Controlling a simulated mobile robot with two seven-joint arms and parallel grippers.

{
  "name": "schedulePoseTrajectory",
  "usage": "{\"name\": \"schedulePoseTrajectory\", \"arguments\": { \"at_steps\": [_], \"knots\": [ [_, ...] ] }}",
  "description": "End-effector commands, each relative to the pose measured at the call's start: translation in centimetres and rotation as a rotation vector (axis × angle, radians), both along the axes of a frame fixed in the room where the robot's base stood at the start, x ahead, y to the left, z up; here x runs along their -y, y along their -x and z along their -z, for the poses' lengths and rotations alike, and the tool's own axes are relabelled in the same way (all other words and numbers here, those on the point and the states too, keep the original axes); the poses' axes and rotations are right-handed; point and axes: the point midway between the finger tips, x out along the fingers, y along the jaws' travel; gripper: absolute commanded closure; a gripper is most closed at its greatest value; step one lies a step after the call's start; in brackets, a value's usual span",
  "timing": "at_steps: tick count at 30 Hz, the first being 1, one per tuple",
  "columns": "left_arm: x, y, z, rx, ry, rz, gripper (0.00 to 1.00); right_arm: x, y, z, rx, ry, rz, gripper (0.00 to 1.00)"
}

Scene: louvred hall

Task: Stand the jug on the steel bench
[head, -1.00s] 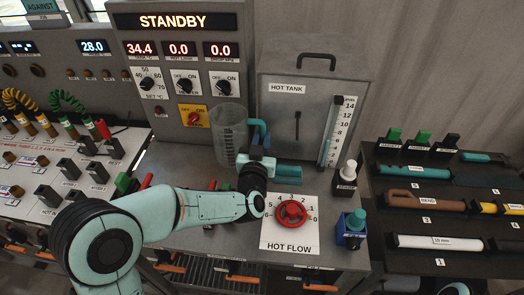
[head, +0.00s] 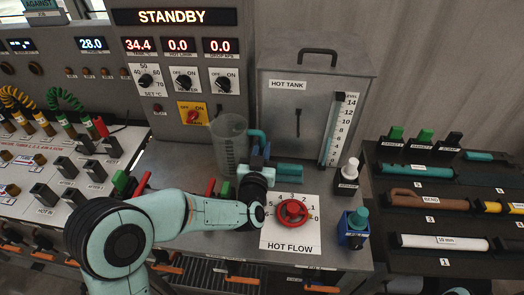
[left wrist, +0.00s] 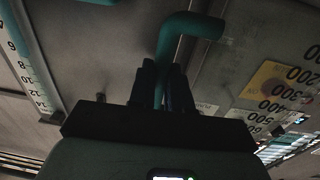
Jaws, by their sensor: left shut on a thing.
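The jug (head: 229,148) is a clear, graduated cylinder with a teal handle (head: 261,140). It stands upright over the steel bench (head: 190,222), left of the hot tank. Whether its base touches the bench I cannot tell. My left gripper (head: 257,164) is shut on the handle at the jug's right side. In the left wrist view the gripper fingers (left wrist: 165,85) close around the teal handle (left wrist: 190,25), and the jug's wall with black numbers (left wrist: 285,90) is at the right. My right gripper is not in view.
The hot tank (head: 298,125) stands close behind and right of the jug. A red hot flow knob (head: 293,211) sits in front on its white plate. A control panel (head: 185,70) rises behind.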

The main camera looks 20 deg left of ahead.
Motion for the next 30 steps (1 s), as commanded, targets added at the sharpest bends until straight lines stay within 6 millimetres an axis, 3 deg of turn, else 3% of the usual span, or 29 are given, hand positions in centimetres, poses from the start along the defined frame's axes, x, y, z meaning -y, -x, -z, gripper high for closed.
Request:
{"name": "schedulePoseTrajectory", "arguments": {
  "at_steps": [2,3,5,14,20,30],
  "knots": [
    [0.0,0.0,0.5,-0.010,0.000,0.001,1.00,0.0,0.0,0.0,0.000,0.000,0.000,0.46],
    [0.0,0.1,0.6,-0.013,-0.001,0.001,0.72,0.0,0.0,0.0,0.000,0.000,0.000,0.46],
    [0.0,0.1,0.6,-0.014,0.000,0.001,0.57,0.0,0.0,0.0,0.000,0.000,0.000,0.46],
    [0.0,0.1,0.8,-0.021,0.000,0.002,0.57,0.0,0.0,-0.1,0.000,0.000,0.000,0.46],
    [0.0,0.1,-0.6,-0.022,-0.001,0.002,0.57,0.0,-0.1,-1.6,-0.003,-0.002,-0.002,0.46],
    [1.5,7.7,-0.5,-0.013,-0.002,0.003,0.57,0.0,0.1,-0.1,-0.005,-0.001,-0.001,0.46]
  ]
}}
